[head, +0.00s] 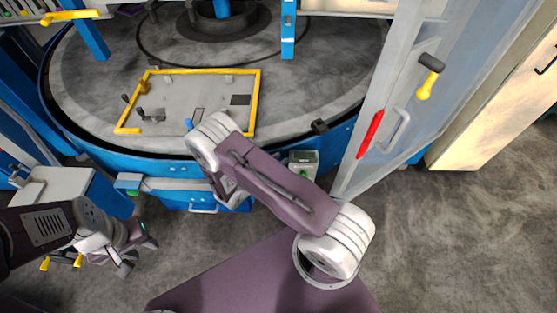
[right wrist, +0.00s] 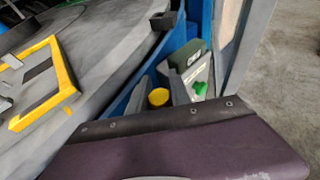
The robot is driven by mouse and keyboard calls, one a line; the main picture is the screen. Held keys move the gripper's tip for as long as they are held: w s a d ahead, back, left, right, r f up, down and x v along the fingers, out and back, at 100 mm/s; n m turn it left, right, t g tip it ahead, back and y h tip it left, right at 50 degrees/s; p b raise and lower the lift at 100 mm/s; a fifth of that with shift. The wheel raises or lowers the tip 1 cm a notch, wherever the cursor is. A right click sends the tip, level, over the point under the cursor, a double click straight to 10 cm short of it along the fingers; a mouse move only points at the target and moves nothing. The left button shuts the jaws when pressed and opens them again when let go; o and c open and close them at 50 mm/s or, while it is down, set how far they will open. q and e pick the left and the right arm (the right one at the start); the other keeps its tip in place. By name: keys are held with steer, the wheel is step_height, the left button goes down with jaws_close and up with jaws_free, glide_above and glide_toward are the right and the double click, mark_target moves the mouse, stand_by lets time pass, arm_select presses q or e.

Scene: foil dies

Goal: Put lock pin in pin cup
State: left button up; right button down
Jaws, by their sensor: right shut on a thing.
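My right gripper (right wrist: 160,88) shows its two grey fingers in the right wrist view, with a round yellow-topped piece (right wrist: 158,97) between them, which looks like the lock pin. It is shut on this piece beside the blue rim of the round table. In the head view my own right arm mostly covers this gripper, and I cannot make out the pin there. My left gripper (head: 138,256) hangs at the lower left of the head view, its fingers apart and empty, over the floor. I cannot clearly identify the pin cup in either view.
The round grey table (head: 330,75) carries a yellow-edged plate (head: 190,88). A green-topped box (head: 303,160) with a green knob (right wrist: 200,88) stands by the rim. A small cart (head: 55,185) stands at left. Floor at lower right is clear.

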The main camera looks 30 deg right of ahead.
steer(key=shift+f, duration=0.2)
steer(key=c, duration=1.2)
jaws_free()
steer(key=shift+r, duration=0.1)
